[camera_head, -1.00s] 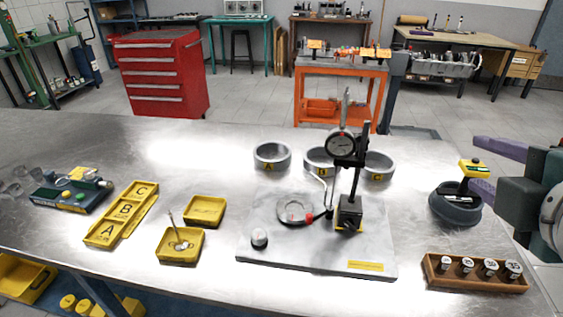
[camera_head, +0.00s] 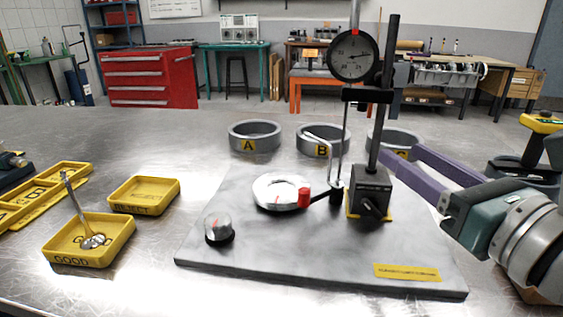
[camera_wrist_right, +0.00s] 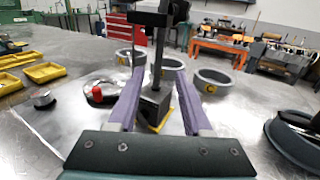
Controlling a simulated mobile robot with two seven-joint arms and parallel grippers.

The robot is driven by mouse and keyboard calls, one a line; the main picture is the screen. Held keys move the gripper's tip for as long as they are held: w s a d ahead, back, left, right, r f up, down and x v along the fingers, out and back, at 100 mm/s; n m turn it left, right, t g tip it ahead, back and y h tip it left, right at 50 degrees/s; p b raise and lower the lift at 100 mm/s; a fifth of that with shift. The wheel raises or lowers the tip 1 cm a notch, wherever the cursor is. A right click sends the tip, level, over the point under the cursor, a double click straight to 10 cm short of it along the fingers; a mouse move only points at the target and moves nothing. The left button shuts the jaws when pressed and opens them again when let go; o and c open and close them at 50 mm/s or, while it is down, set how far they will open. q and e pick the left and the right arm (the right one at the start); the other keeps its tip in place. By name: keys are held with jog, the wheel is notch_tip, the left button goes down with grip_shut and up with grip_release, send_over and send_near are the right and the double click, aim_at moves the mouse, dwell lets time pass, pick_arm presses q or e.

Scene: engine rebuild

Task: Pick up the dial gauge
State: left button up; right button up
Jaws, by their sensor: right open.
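The stand's black block base (camera_head: 370,192) sits on a grey plate. My right gripper (camera_head: 400,152) comes in from the right, its purple fingers open at post height, below the dial. In the right wrist view the open fingers (camera_wrist_right: 158,76) lie either side of the post and base (camera_wrist_right: 154,105); contact cannot be told. The dial face is not visible there. My left gripper is not in view.
The grey plate (camera_head: 250,247) carries a metal ring (camera_head: 268,192) and small knob (camera_head: 218,228). Rings A (camera_head: 254,136), B (camera_head: 318,141) and C (camera_head: 400,140) stand behind. Yellow trays (camera_head: 90,240) lie left. A dark round holder (camera_wrist_right: 298,138) stands right of the gripper.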

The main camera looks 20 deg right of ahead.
aim_at(380, 137)
jog(key=shift+w+d+p, duration=0.1)
jog(key=shift+w+p, duration=0.35)
jog(key=shift+w, duration=3.15)
grip_shut()
jog(key=shift+r, duration=0.2)
